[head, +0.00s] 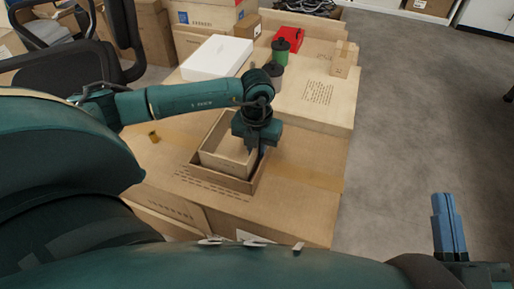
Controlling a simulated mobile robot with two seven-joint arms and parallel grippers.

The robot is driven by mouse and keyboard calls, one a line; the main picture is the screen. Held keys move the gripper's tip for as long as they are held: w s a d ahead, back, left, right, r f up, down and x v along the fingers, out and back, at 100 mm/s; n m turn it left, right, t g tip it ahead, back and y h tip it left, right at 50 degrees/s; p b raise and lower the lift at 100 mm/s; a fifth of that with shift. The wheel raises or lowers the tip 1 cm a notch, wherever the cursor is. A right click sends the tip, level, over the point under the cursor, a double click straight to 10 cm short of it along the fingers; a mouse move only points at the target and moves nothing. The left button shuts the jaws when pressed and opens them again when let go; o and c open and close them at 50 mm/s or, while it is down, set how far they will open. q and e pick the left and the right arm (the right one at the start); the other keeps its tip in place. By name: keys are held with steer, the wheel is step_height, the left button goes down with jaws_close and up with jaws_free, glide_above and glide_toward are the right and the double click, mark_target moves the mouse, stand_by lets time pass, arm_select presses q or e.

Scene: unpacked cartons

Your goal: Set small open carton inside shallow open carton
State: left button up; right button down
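The small open carton (226,161) is light brown and appears within the outline of the darker shallow open carton (222,181), on a large cardboard surface. The shallow carton's rim shows along the near and right sides. I cannot tell whether the small carton rests on its floor. My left gripper (257,150) points down at the small carton's right wall, with a blue finger showing there. The gripper body hides that wall's top and most of the fingers, so its grip is unclear. My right gripper (449,224) is at the far right, away from the cartons, its blue fingers together and empty.
A white box (217,57), a green canister (281,50), a red item (289,38) and a small carton with tape (341,59) stand behind. A small yellowish-brown roll (154,136) lies to the left. The cardboard right of the cartons is clear.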

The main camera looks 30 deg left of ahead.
arm_select(q)
steer(key=shift+o, duration=0.9)
steer(key=shift+d, duration=0.1)
